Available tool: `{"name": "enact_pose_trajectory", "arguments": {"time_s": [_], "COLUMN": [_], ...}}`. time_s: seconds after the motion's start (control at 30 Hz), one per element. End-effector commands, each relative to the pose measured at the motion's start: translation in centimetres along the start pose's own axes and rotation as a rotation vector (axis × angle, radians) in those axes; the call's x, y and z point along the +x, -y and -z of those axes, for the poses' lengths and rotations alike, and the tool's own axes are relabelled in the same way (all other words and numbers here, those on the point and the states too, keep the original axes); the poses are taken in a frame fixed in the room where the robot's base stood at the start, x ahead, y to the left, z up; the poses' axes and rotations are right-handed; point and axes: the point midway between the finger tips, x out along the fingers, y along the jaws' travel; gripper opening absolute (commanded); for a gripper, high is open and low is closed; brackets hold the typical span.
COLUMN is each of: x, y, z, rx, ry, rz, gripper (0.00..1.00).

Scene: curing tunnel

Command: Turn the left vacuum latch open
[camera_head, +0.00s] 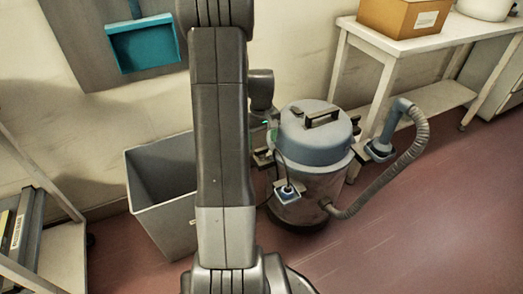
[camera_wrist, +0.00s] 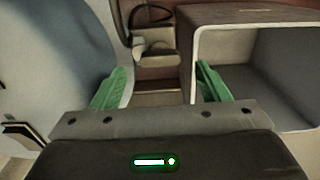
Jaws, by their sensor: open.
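The vacuum (camera_head: 318,155) stands on the floor right of my arm, with a blue-grey lid and a black top handle. A dark piece at its left side (camera_head: 262,158), beside my arm, looks like the left latch; its turn angle cannot be told. In the wrist view the vacuum's curved blue-grey side (camera_wrist: 50,65) fills the left, with a small dark fitting (camera_wrist: 22,132) at lower left that I cannot identify surely. My gripper (camera_wrist: 160,84) is open, its green fingers apart with nothing between them, close beside the vacuum. In the head view my arm partly hides the hand.
A grey bin (camera_head: 160,195) stands left of the vacuum; its opening faces the right of the wrist view (camera_wrist: 255,75). A ribbed hose (camera_head: 405,165) curves out at the vacuum's right. A white table (camera_head: 430,42) stands behind, a shelf (camera_head: 60,255) at left. Floor at right front is clear.

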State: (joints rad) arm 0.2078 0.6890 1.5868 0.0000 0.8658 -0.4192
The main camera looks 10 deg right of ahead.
Motion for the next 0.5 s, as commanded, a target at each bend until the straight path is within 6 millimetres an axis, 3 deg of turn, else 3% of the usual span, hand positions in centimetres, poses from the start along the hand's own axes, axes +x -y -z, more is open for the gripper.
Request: {"name": "enact_pose_trajectory", "arguments": {"time_s": [0.03,0.2,0.5], "x": [1.3,3.0,3.5], "y": [0.0,0.0,0.0], "z": [-0.1,0.0,0.0], "rx": [0.000,0.000,0.000], "ry": [0.003,0.002,-0.001], "rz": [0.001,0.001,0.000], "gripper": [0.69,0.69,0.69]}}
